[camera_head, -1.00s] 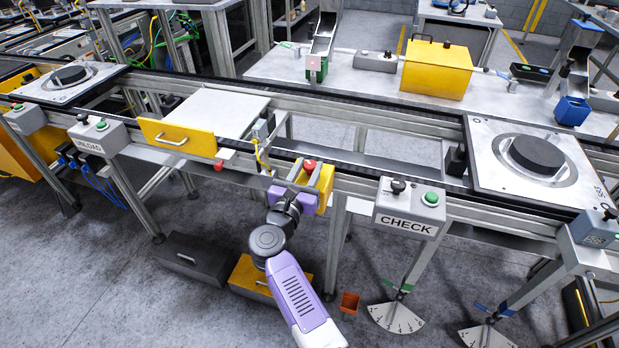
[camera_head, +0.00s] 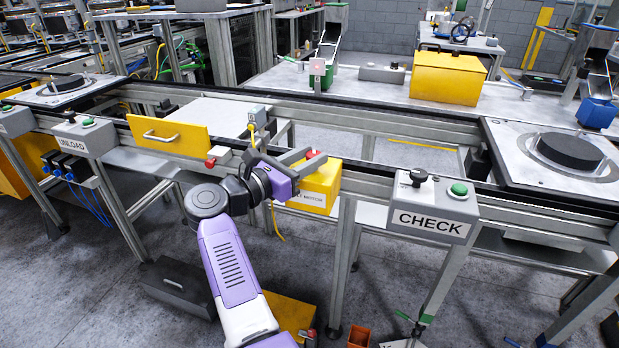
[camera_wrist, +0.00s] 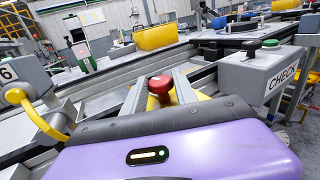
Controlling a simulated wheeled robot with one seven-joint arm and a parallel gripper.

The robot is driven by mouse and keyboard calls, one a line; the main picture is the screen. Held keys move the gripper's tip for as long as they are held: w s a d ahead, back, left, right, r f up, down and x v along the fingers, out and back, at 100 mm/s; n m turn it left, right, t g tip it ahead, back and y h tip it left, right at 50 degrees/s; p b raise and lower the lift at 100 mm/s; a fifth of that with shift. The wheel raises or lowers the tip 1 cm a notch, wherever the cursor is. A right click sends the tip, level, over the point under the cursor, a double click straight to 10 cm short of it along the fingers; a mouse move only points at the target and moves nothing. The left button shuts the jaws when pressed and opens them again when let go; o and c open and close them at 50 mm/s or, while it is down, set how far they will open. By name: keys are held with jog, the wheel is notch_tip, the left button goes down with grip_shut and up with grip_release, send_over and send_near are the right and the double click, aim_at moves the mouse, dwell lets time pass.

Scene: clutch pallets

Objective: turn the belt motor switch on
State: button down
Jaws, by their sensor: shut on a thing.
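The belt motor box (camera_head: 322,187) is yellow and hangs on the front rail of the belt frame; its label is partly hidden, with "MOTOR" readable. Its red knob (camera_head: 312,154) is on top. My gripper (camera_head: 305,158) reaches in from the left and is shut on the red knob. In the wrist view the red knob (camera_wrist: 160,86) stands between my two grey fingers, with a little of the yellow box (camera_wrist: 203,97) behind. The box's left part is hidden by my gripper. I cannot tell the switch's setting.
The grey CHECK box (camera_head: 432,212), with a black knob and a green button, stands to the right. A yellow drawer front (camera_head: 168,134) and another red button (camera_head: 211,162) are to the left. A yellow cable (camera_head: 277,222) hangs beside the motor box.

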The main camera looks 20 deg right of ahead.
jog(key=shift+w+f+m+g+h+b, duration=0.15)
jog(key=shift+m+g+h+b, duration=0.55)
jog(key=shift+b, duration=2.7)
jog(key=shift+w+f+m+g+h+b, duration=0.1)
jog(key=shift+m+g+b, duration=1.05)
jog(key=shift+b, duration=2.25)
jog(key=shift+r+g+b, duration=0.3)
jog(key=shift+g+b, duration=0.65)
jog(key=shift+b, duration=0.75)
jog(key=c, duration=1)
grip_release()
jog(key=shift+a, duration=0.1)
